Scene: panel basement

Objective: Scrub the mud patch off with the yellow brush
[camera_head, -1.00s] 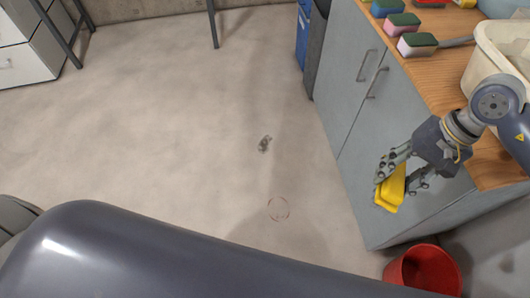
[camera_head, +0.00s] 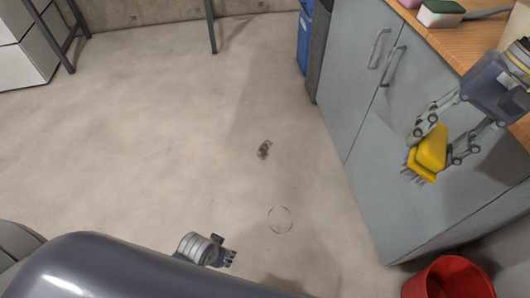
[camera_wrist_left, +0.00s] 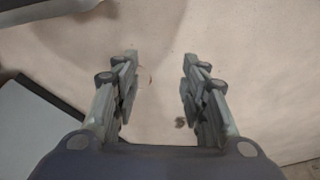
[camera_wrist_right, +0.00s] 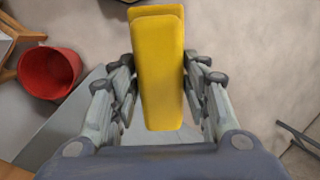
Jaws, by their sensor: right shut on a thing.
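The mud patch, a small dark smudge (camera_head: 264,149), lies on the bare floor; it also shows in the left wrist view (camera_wrist_left: 180,123). My right gripper (camera_head: 438,143) is shut on the yellow brush (camera_head: 428,152) and holds it in the air in front of the grey cabinet, right of the patch. The brush's yellow body fills the middle of the right wrist view (camera_wrist_right: 160,75), between the fingers. My left gripper (camera_head: 228,254) shows low in the head view, partly hidden by my body. In the left wrist view (camera_wrist_left: 160,75) its fingers are apart and empty.
The grey cabinet (camera_head: 350,90) with a wooden top stands at the right. A red bucket (camera_head: 450,280) stands by its near end. A faint reddish ring (camera_head: 280,220) marks the floor near the patch. The floor around the patch is clear.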

